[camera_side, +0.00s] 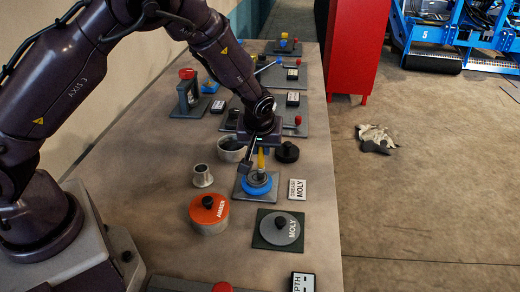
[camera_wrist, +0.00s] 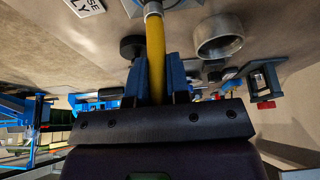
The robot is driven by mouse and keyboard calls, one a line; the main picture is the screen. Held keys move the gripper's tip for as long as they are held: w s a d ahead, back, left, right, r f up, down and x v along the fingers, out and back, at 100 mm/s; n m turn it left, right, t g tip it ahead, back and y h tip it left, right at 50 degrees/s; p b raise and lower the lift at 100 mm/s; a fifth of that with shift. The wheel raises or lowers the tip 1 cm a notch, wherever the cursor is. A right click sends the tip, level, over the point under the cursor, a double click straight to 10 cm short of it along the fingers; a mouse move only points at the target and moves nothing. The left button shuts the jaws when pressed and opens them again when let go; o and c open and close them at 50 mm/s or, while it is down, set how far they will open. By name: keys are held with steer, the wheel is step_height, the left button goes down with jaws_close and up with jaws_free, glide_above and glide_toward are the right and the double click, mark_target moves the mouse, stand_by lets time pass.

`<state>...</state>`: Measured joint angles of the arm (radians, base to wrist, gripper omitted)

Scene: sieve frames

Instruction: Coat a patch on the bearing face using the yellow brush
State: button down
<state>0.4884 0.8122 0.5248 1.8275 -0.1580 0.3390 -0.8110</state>
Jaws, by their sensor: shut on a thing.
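My gripper (camera_side: 258,145) is shut on the yellow brush (camera_side: 261,160) and holds it upright, handle up. In the wrist view, the yellow handle (camera_wrist: 155,55) runs between my blue fingers (camera_wrist: 157,82). The brush's lower end is at a metal cup with a blue ring (camera_side: 257,187) on a grey square plate. I cannot tell whether the bristles touch anything. I cannot tell for sure which surface is the bearing face.
A small metal cup (camera_side: 203,176) stands left, an open metal ring (camera_side: 231,153) and a black knob (camera_side: 287,152) behind. Switch boxes and plates line the back.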

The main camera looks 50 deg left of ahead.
steer(key=shift+s+d, duration=1.25)
steer(key=shift+s+a, duration=0.25)
steer(key=shift+s, duration=0.05)
steer(key=shift+w+a, duration=2.05)
steer(key=shift+a, duration=0.1)
steer(key=shift+s+d, duration=2)
steer(key=shift+d, duration=0.05)
step_height(320, 180, up, 8)
